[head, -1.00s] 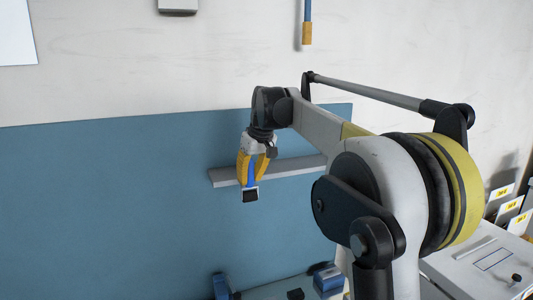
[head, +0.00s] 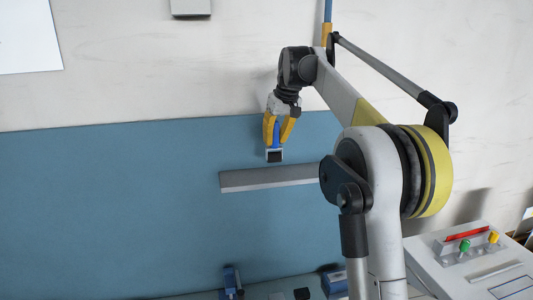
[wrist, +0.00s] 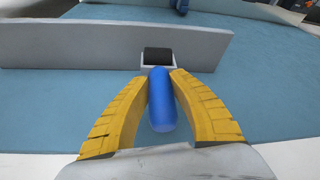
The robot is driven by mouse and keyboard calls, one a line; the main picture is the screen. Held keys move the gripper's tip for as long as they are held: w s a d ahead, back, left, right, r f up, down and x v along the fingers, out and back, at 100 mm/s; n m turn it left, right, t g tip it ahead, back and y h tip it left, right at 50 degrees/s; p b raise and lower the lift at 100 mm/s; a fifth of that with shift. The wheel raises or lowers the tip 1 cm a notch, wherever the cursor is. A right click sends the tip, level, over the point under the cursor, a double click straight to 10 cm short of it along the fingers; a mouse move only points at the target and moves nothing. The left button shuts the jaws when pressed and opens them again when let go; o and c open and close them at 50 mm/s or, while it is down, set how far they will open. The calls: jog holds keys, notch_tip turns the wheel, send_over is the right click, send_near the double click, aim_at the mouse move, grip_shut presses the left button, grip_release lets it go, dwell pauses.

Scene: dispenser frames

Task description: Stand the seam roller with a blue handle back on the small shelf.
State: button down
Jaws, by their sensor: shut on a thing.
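My gripper (head: 279,131) has yellow fingers and is shut on the blue handle of the seam roller (head: 275,155). The roller hangs upright with its dark wheel in a pale frame at the bottom. In the wrist view the blue handle (wrist: 160,98) lies between the fingers, with the dark wheel beyond it. The small shelf (head: 250,180) is a narrow grey ledge on the blue wall panel. In the head view the roller appears just above it, with a gap of blue panel between them. In the wrist view the shelf (wrist: 60,45) runs across behind the roller; whether they touch I cannot tell.
My arm hides the right end of the shelf. A bench below holds a blue tool (head: 232,280) and another blue item (head: 333,280). A pale console (head: 470,265) with coloured controls stands at lower right. The panel left of the shelf is clear.

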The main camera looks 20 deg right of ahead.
jog(key=shift+w+a+p+x, duration=0.1)
jog(key=shift+a+p+x, duration=0.15)
jog(key=shift+x, duration=0.95)
jog(key=shift+w+a+p+x, duration=0.1)
jog(key=shift+p+x, duration=0.15)
jog(key=shift+x, duration=0.9)
jog(key=shift+w+a+p+x, duration=0.1)
jog(key=shift+a+p+x, duration=0.15)
jog(key=shift+x, duration=0.95)
jog(key=shift+r, duration=0.1)
jog(key=c, duration=1.2)
grip_release()
jog(key=shift+c, duration=0.2)
